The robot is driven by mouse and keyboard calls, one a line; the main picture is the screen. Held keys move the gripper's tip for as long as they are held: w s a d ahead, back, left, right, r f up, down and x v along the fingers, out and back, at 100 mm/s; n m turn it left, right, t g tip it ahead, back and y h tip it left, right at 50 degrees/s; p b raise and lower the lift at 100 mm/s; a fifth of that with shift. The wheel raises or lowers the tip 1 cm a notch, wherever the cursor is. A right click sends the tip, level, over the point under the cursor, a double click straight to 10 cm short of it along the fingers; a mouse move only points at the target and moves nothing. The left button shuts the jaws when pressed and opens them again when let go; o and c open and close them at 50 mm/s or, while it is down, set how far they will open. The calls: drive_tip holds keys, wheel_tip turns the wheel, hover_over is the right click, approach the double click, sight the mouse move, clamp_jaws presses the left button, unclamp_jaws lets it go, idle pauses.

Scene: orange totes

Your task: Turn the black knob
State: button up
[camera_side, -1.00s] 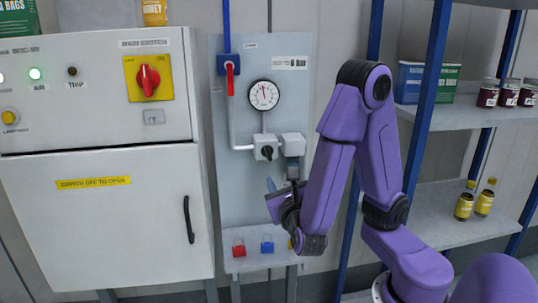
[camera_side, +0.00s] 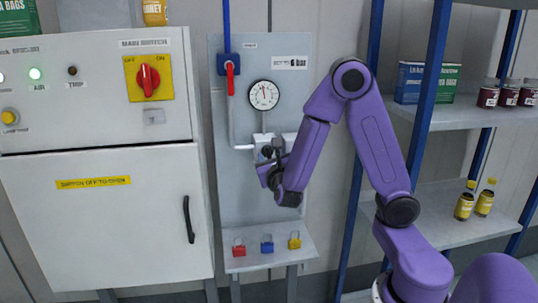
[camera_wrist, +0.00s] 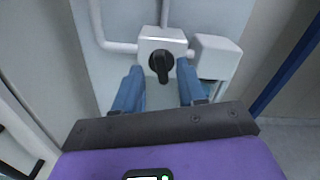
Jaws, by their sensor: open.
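The black knob (camera_wrist: 161,65) sits on the front of a small white valve box (camera_wrist: 150,46) in the wrist view, its bar pointing roughly up and down with a slight tilt. My gripper (camera_wrist: 158,82) is open, with one blue finger to the left of the knob and one to the right. Gaps show between the fingers and the knob. In the side view my gripper (camera_side: 268,165) is in front of the valve box and partly hides it; the knob is hard to make out there.
A gauge (camera_side: 264,95) is above the valve box, and a red-handled valve (camera_side: 230,72) is at upper left. Red (camera_side: 239,249), blue (camera_side: 267,244) and yellow (camera_side: 294,241) padlocks stand on the ledge below. A grey cabinet (camera_side: 100,220) is at left, shelving (camera_side: 450,225) at right.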

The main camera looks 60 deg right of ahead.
sight(268, 153)
drive_tip(key=shift+x, duration=1.15)
clamp_jaws()
drive_tip(key=m, duration=0.3)
drive_tip(key=shift+s+d+m, duration=0.15)
drive_tip(key=shift+m, duration=0.25)
drive_tip(key=shift+s+d+m, duration=0.1)
drive_tip(key=shift+s+m, duration=0.05)
drive_tip(key=shift+m, duration=1.95)
